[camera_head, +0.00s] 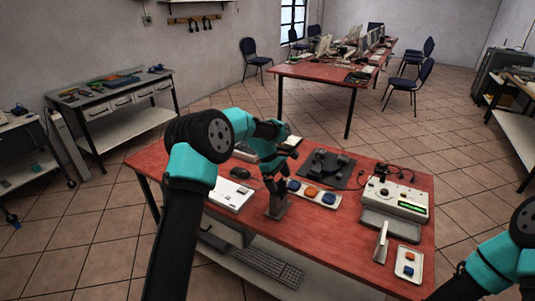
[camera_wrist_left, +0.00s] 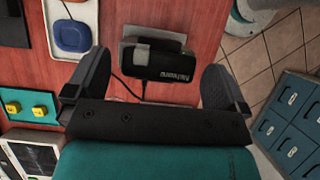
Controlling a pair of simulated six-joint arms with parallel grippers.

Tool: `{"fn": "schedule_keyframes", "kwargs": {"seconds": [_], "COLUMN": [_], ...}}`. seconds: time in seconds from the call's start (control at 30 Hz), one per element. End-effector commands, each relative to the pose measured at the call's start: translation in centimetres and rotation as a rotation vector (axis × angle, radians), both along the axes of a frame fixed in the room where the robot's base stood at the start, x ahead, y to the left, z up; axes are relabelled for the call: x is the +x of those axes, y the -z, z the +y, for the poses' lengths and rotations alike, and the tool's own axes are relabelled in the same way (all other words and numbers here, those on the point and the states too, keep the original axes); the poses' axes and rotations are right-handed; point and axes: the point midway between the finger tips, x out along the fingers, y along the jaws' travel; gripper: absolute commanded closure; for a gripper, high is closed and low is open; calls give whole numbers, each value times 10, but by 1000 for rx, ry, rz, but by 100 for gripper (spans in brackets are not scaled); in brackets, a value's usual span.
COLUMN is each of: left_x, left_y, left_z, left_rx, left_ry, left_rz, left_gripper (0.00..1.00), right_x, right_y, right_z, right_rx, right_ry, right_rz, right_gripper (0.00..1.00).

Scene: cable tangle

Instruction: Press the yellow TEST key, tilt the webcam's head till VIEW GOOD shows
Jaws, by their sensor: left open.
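The webcam (camera_wrist_left: 160,62) is a small black block with light lettering and a grey clip part, standing near the table's front edge. It also shows in the head view (camera_head: 278,208) as a dark grey upright shape below my left gripper. My left gripper (camera_head: 277,186) is open; in the left wrist view its fingers (camera_wrist_left: 150,86) stand wide on either side of the webcam, with no contact visible. A teal plate with two yellow keys (camera_wrist_left: 30,108) lies left in the wrist view; no lettering is readable. My right gripper is out of view.
A white panel with a blue button (camera_wrist_left: 72,36) lies beside the webcam. A white device with a dark screen (camera_wrist_left: 38,160) is at the lower left, its text unreadable. A mouse (camera_head: 240,172) lies left.

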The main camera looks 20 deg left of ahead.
Motion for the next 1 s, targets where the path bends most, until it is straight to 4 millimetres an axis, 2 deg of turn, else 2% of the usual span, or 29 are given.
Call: {"fn": "schedule_keyframes", "kwargs": {"seconds": [0.7, 0.83, 1.0], "left_x": [10, 11, 11], "left_y": [-119, -132, -138], "left_z": [59, 65, 68], "left_rx": [1, 0, 0], "left_ry": [-1, 0, 0], "left_rz": [-2, -1, 0], "left_gripper": [0, 0, 0], "right_x": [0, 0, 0], "right_y": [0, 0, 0], "right_z": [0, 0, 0], "right_rx": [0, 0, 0], "right_ry": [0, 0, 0], "right_rz": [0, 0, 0], "right_gripper": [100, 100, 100]}}
